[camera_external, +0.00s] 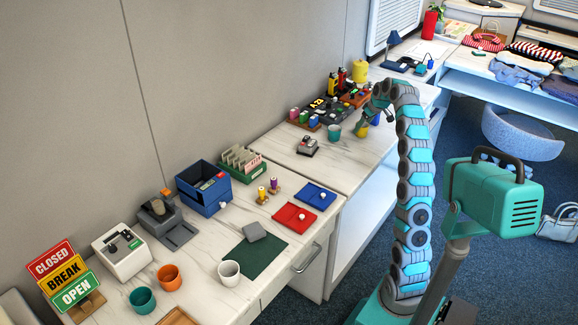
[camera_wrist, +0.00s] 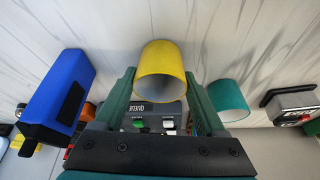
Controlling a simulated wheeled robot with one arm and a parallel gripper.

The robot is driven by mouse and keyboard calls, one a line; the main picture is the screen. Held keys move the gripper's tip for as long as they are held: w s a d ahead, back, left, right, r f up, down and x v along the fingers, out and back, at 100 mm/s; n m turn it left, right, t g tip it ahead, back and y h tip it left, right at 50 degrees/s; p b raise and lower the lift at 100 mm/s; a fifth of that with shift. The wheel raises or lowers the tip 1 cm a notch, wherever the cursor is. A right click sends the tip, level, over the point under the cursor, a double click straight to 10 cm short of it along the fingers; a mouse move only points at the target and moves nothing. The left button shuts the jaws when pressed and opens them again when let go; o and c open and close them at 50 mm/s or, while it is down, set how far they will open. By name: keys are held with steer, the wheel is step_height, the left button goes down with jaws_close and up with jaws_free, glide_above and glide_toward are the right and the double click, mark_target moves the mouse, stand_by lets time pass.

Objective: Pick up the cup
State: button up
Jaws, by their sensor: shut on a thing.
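A yellow cup (camera_wrist: 162,72) is between the two dark green fingers of my gripper (camera_wrist: 160,92) in the wrist view. The gripper is shut on it. In the external view my gripper (camera_external: 364,121) is over the far counter, with the yellow cup (camera_external: 361,131) just below it, partly hidden. I cannot tell whether the cup touches the counter. A teal cup (camera_external: 334,132) stands to its left; it shows right of my gripper in the wrist view (camera_wrist: 229,97). Another teal cup (camera_external: 142,300), an orange cup (camera_external: 169,277) and a white cup (camera_external: 229,272) stand on the near counter.
A blue object (camera_wrist: 60,95) is left of my gripper in the wrist view. A small grey and red device (camera_external: 308,146) stands on the far counter. Dark equipment (camera_external: 338,108) is near the wall. The counter's front part is clear.

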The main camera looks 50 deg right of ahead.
steer(key=shift+c, duration=0.8)
steer(key=shift+r, duration=0.2)
steer(key=shift+r, duration=1.5)
steer(key=s+a, duration=0.3)
steer(key=s, duration=0.1)
steer(key=s+a+r+b, duration=0.1)
steer(key=s+a, duration=0.6)
steer(key=s, duration=0.1)
steer(key=shift+s+a+r+b, duration=0.15)
steer(key=shift+r+b, duration=0.2)
